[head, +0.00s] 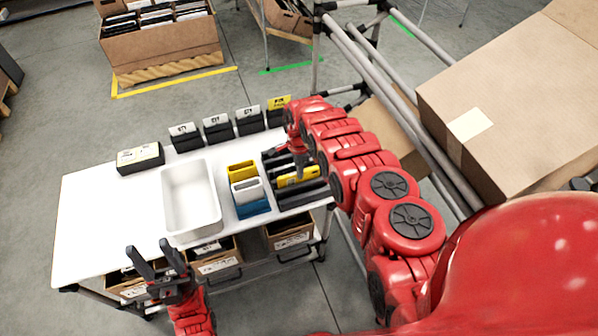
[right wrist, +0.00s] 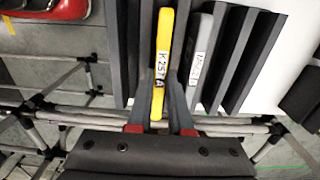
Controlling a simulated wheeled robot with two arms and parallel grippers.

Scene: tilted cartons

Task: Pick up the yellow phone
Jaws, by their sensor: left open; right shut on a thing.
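The yellow phone (head: 299,178) is at the black slotted rack (head: 313,198) on the right end of the white table. In the right wrist view the yellow phone (right wrist: 162,60) stands on edge with a white label between the fingers. My right gripper (right wrist: 161,105) is shut on it, one finger on each side. In the head view the right gripper (head: 300,166) reaches down over the rack and partly hides it. I cannot tell whether the phone is clear of its slot. My left gripper (head: 153,258) is open and empty in front of the table's front edge.
A grey phone (right wrist: 201,55) stands in the rack beside the yellow one. Left of the rack are coloured bins (head: 242,172) and a white tray (head: 191,200). Black labelled blocks (head: 217,130) line the table's back. A large carton (head: 520,95) is at the right.

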